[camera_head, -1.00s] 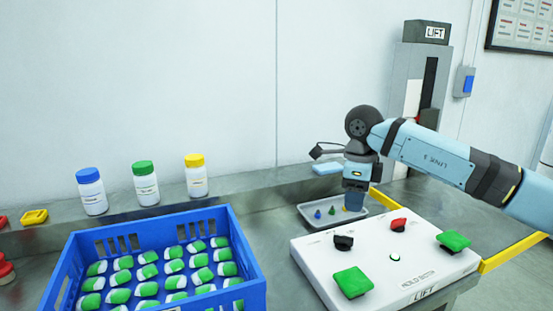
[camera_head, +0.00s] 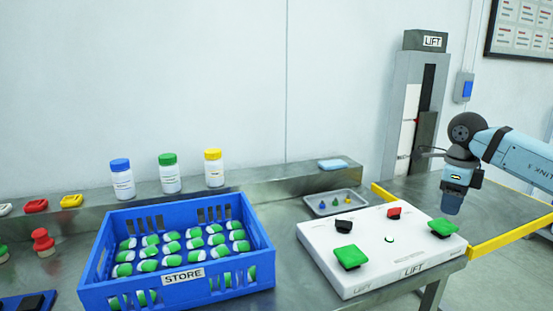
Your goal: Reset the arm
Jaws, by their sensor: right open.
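My right arm comes in from the right edge in the head view. The finger gap is too small to make out. My left gripper is not in view.
Bottles with blue (camera_head: 122,182), green (camera_head: 169,177) and yellow (camera_head: 214,172) caps stand on the back ledge. A small tray (camera_head: 312,211) lies behind the box. A yellow rail (camera_head: 505,237) edges the right side.

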